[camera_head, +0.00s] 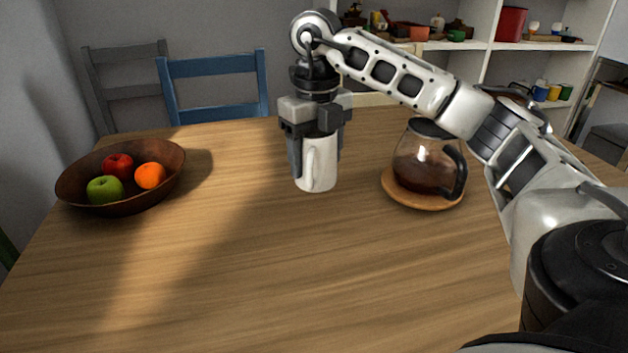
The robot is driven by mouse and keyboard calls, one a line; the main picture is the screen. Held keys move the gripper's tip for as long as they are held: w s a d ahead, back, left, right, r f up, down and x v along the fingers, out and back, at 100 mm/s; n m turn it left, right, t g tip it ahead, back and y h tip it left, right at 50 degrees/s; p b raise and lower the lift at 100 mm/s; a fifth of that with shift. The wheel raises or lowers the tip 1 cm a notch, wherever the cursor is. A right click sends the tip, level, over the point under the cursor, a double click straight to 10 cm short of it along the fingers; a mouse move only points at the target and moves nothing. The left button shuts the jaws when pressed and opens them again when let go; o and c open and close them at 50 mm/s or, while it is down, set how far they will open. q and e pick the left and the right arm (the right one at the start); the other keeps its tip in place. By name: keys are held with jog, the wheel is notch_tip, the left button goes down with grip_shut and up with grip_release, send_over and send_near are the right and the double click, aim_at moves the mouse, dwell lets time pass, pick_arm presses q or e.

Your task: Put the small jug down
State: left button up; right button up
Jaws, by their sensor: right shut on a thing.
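The fingers and palm hide the jug's rim. The jug's base is at or just above the tabletop; I cannot tell whether it touches. My left gripper is out of view.
A glass coffee pot (425,160) with dark liquid stands on a round wooden trivet (408,199) to the right of the jug. A brown bowl (130,198) with apples and an orange is at the left. The front of the table is clear. Chairs (215,68) and shelves (480,46) stand behind.

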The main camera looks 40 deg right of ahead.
jog(key=shift+w+d+f, duration=0.35)
jog(key=shift+w+f, duration=0.35)
jog(key=shift+f, duration=0.15)
jog(key=f, duration=0.1)
jog(key=f+b, duration=0.1)
jog(key=f, duration=0.1)
jog(key=shift+w+d+f, duration=0.15)
jog(key=shift+w+f, duration=0.05)
jog(key=shift+f, duration=0.2)
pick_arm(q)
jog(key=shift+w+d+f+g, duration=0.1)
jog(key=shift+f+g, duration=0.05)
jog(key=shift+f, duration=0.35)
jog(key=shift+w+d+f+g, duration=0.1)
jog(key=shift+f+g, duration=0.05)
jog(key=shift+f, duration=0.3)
pick_arm(e)
jog(key=shift+r, duration=0.1)
jog(key=shift+f, duration=0.2)
jog(key=o, duration=1.1)
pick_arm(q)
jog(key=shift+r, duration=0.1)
pick_arm(e)
jog(key=shift+o, duration=0.2)
